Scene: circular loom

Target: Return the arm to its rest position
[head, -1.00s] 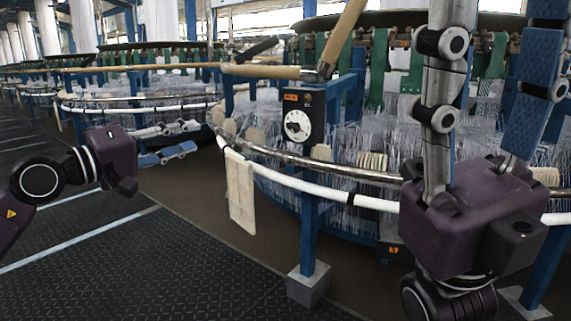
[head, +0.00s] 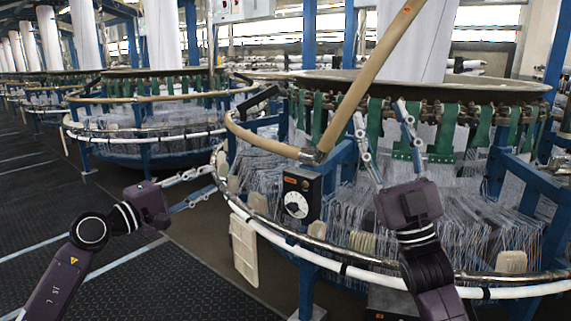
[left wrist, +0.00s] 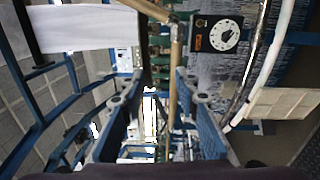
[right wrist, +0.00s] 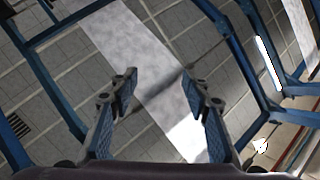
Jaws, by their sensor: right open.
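My right gripper (head: 388,140) is in front of the near circular loom (head: 400,235), with its fingers pointing up. Its fingers are apart and empty, which the right wrist view (right wrist: 160,90) also shows. My left gripper (head: 200,186) is at the left of the head view, over the aisle beside the loom's rim. In the left wrist view its fingers (left wrist: 155,95) are wide apart with nothing held between them. Neither gripper is seen touching the loom.
A control box with a white dial (head: 297,204) sits on the loom's blue frame. A tan pole (head: 372,78) slants above it. A cream panel (head: 244,248) hangs from the white rim tube (head: 290,247). The dark aisle floor (head: 150,285) is clear.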

